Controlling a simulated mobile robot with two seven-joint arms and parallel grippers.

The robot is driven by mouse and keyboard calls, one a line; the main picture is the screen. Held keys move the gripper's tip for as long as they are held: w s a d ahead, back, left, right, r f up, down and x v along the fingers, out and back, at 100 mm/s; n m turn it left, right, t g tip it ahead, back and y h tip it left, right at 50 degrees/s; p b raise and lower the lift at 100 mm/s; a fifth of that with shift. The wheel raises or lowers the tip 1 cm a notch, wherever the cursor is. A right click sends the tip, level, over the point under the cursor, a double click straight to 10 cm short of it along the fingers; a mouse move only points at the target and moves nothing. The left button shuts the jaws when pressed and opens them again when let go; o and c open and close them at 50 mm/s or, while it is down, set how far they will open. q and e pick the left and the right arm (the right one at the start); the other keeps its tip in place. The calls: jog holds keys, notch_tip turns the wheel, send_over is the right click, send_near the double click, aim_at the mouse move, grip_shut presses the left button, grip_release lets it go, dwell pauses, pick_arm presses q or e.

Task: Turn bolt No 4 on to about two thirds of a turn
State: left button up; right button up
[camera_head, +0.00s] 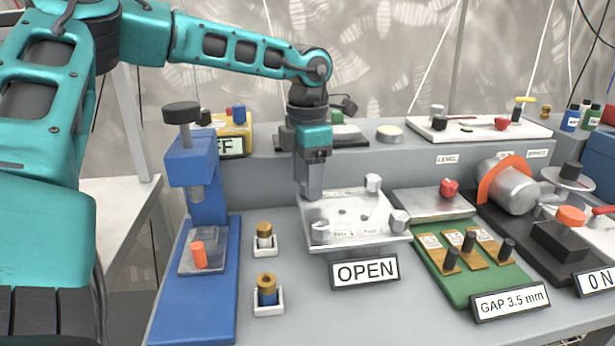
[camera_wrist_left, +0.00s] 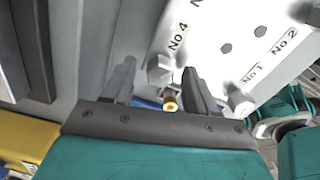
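The pale plate (camera_head: 350,215) carries hex-headed bolts at its corners and lies flat behind a sign (camera_head: 364,270) reading OPEN. My left gripper (camera_head: 310,193) points down at its back left corner and hides that corner's bolt in the head view. In the left wrist view, bolt No 4 (camera_wrist_left: 160,70) stands beside its printed label (camera_wrist_left: 178,37). The fingers of my left gripper (camera_wrist_left: 158,67) are apart, one on each side of that bolt, with gaps showing. Bolt No 1 (camera_wrist_left: 239,100) is right of the right finger. My right gripper is not in view.
A blue press (camera_head: 195,165) and two brass-topped pegs (camera_head: 264,229) stand left of the plate. A green board (camera_head: 470,265) and a steel cylinder (camera_head: 510,190) are to its right. A small brass-coloured end (camera_wrist_left: 170,104) shows between the fingers; I cannot tell what it belongs to.

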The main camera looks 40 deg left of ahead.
pick_arm(q)
jog(key=c, duration=1)
jog(key=shift+m, duration=0.3)
jog(key=m, duration=0.5)
jog(key=shift+r+m, duration=0.1)
jog(key=shift+m, duration=0.2)
jog(key=m+p, duration=0.1)
jog(key=m, duration=0.4)
jog(key=shift+m, duration=0.3)
jog(key=m, duration=0.5)
jog(key=m+p, duration=0.1)
jog(key=m, duration=0.5)
jog(key=o, duration=1.1)
jog(key=shift+c, duration=0.2)
